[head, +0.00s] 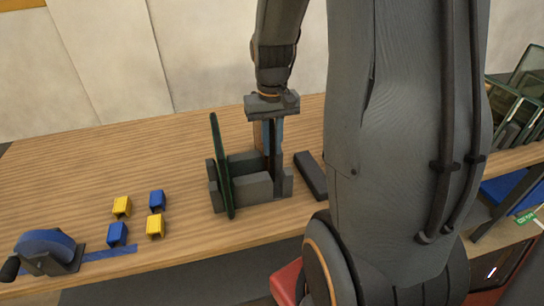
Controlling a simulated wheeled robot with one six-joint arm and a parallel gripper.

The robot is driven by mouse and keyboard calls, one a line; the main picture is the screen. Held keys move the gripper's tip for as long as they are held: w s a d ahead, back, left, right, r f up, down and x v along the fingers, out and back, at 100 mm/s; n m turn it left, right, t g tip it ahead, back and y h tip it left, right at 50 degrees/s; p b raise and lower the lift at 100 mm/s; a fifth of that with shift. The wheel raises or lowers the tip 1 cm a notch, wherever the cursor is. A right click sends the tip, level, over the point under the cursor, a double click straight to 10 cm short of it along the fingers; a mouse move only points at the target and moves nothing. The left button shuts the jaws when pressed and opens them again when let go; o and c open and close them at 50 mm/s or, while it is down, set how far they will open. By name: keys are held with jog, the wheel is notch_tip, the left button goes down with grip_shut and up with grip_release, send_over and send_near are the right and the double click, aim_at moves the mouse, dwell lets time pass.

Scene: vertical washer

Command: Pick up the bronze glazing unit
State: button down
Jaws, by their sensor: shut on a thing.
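A grey block rack (251,189) stands on the wooden table near the middle of the head view. A thin dark panel, seen nearly edge-on, stands at the rack's right side; it appears to be the bronze glazing unit (272,170). My gripper (270,135) points down over it and is shut on its upper part. The panel's lower end is among the rack blocks, so whether it touches the rack's bottom cannot be told. A green-edged glass panel (221,168) stands upright in the rack's left side, apart from my gripper.
Yellow (122,206) and blue blocks (117,234) and a blue tape dispenser (50,248) lie at the left. A dark bar (311,176) lies right of the rack. More glass panels (506,107) stand at far right. The table behind the rack's left is clear.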

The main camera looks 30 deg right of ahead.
jog(key=shift+w+r, duration=0.1)
jog(key=shift+r, duration=0.05)
jog(key=shift+r, duration=0.2)
notch_tip(320, 180, up, 18)
jog(key=b, duration=0.2)
jog(key=shift+f, duration=0.25)
dwell(0.8)
